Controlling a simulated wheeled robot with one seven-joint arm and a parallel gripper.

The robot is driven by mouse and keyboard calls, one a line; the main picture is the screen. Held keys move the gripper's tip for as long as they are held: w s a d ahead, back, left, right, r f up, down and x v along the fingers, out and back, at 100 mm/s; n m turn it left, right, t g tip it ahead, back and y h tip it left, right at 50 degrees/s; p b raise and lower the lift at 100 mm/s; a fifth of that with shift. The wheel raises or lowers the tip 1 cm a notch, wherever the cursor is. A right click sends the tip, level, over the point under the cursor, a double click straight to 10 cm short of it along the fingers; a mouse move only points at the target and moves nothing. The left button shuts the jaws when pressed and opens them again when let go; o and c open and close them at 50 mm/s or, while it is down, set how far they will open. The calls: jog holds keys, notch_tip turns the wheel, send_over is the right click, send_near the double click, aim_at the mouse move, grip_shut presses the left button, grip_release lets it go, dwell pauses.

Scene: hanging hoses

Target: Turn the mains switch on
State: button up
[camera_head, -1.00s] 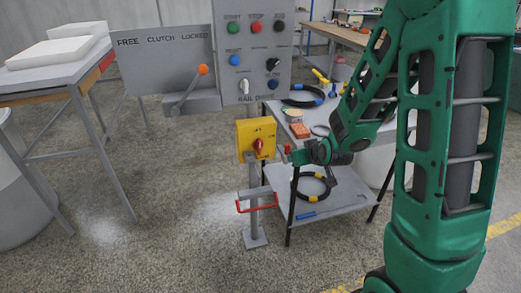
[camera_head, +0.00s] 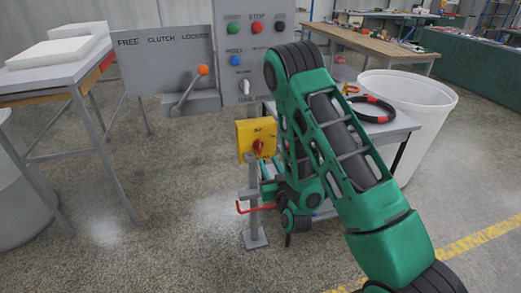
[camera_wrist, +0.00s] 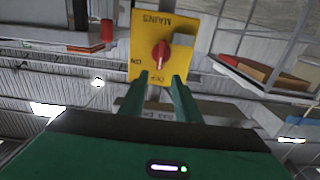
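The mains switch is a yellow box (camera_head: 256,139) with a red knob (camera_head: 258,146) on a grey post. In the wrist view the box (camera_wrist: 184,25) appears upside down, with the words MAINS and ON readable. There the red knob (camera_wrist: 160,55) stands upright in the picture, in line with a small label, probably OFF, at the lower edge. My gripper (camera_wrist: 160,76) has its two green fingers apart, on either side below the knob, with nothing between them. Whether they touch the box I cannot tell.
A grey panel with buttons (camera_head: 252,30) is above the switch. A lever with an orange knob (camera_head: 203,70) is at its left. A red handle (camera_head: 241,209) is low on the post. A table with a hose (camera_head: 372,108) and a white bin (camera_head: 425,95) stand right.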

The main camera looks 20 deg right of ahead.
aim_at(260, 145)
jog(key=w, duration=1)
jog(key=shift+w, duration=0.25)
grip_shut()
